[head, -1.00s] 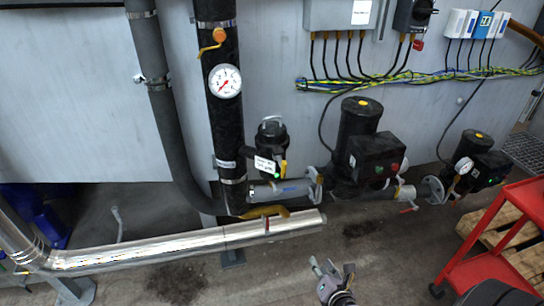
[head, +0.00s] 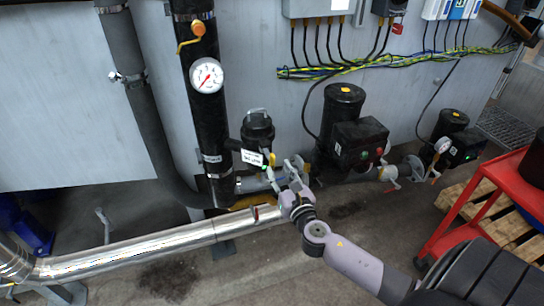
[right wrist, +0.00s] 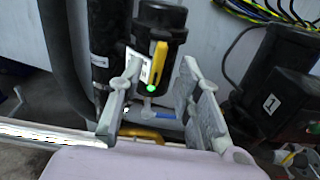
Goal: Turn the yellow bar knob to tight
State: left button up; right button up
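The yellow bar knob (right wrist: 159,62) is a narrow upright bar, tilted slightly, in front of the black cylindrical unit (right wrist: 163,22). A green dot shows at its lower end and a white label beside it. In the head view the knob (head: 271,160) is small, by the white label. My right gripper (head: 284,178) reaches toward it from the lower right. In the right wrist view the right gripper (right wrist: 160,78) is open, with the knob showing between its spread fingers. No contact with the knob is visible. My left gripper is not in view.
A silver pipe (head: 130,256) runs low across the left. A black pump (head: 360,140) stands right of the knob, and a pressure gauge (head: 207,76) sits on the dark vertical pipe (head: 199,120). A red cart (head: 470,215) and wooden pallet stand at the right.

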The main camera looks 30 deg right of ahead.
aim_at(273, 161)
jog(key=x, duration=0.6)
jog(key=shift+w, duration=0.25)
grip_shut()
